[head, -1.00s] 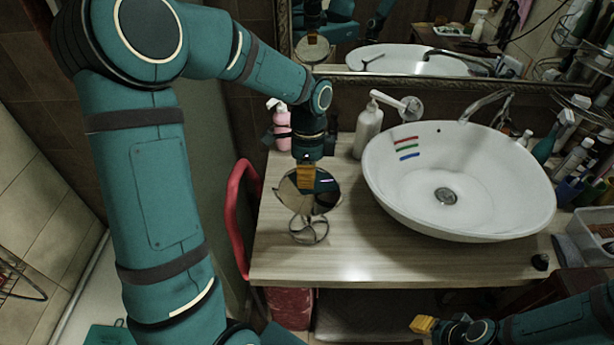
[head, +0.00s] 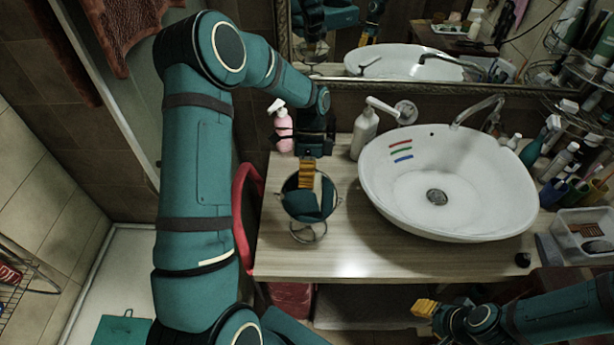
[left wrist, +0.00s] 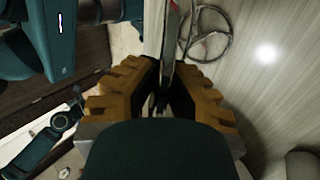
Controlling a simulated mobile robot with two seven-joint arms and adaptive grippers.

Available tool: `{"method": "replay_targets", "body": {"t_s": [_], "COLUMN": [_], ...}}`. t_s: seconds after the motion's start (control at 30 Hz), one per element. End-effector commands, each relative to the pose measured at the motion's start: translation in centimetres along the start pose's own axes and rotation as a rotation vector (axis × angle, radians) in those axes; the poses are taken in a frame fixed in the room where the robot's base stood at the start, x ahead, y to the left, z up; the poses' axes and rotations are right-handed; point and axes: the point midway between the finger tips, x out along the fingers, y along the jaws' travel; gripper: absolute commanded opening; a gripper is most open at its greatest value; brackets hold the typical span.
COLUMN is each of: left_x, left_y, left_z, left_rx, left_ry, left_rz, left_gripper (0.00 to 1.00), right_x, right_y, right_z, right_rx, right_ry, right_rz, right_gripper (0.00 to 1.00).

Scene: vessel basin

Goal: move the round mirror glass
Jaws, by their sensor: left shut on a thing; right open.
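The round mirror glass (head: 308,202) stands near upright on a curled wire stand (head: 309,235) at the left part of the counter. Its face reflects my teal arm. My left gripper (head: 307,174) is at the glass's upper edge, with its orange fingers shut on it. In the left wrist view the glass (left wrist: 171,50) shows edge-on, running between the two orange fingers (left wrist: 165,95). The stand's wire ring (left wrist: 205,35) is beyond it. My right gripper (head: 424,308) is open and empty, low in front of the counter.
The white basin (head: 470,205) fills the counter's right part. A white pump bottle (head: 364,135) and a pink spray bottle (head: 284,131) stand behind the glass. A red curved handle (head: 243,215) is at the counter's left side. The front left counter (head: 350,258) is clear.

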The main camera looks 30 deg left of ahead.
Motion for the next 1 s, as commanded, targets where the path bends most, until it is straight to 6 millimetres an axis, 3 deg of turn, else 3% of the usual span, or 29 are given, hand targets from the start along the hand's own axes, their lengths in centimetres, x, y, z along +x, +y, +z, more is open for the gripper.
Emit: {"method": "replay_targets", "body": {"t_s": [0.2,0.23,0.3,0.67,0.87,1.0], "left_x": [0.2,0.2,0.2,-0.3,-3.0,-5.9], "left_y": [0.0,0.0,0.0,0.0,-0.1,-0.1], "left_z": [0.0,0.0,0.0,0.0,-0.1,-0.1], "left_rx": [0.0,0.0,0.0,0.0,0.0,0.0], "left_ry": [-0.001,-0.001,-0.001,0.0,0.001,0.001], "left_rz": [0.003,0.003,0.002,-0.002,-0.006,-0.006], "left_gripper": [0.0,0.21,0.4,0.4,0.4,0.4], "right_x": [0.1,0.1,0.1,0.1,0.1,0.0], "right_y": [0.0,0.0,0.0,0.0,0.0,0.0], "right_z": [0.0,0.0,0.0,0.0,0.0,0.0], "right_rx": [0.0,0.0,0.0,0.0,0.0,0.0], "right_ry": [0.0,0.0,0.0,0.001,0.001,0.001], "right_rz": [0.0,0.0,0.0,0.0,0.0,0.0], "right_gripper": [0.47,0.47,0.47,0.47,0.47,0.47]}}
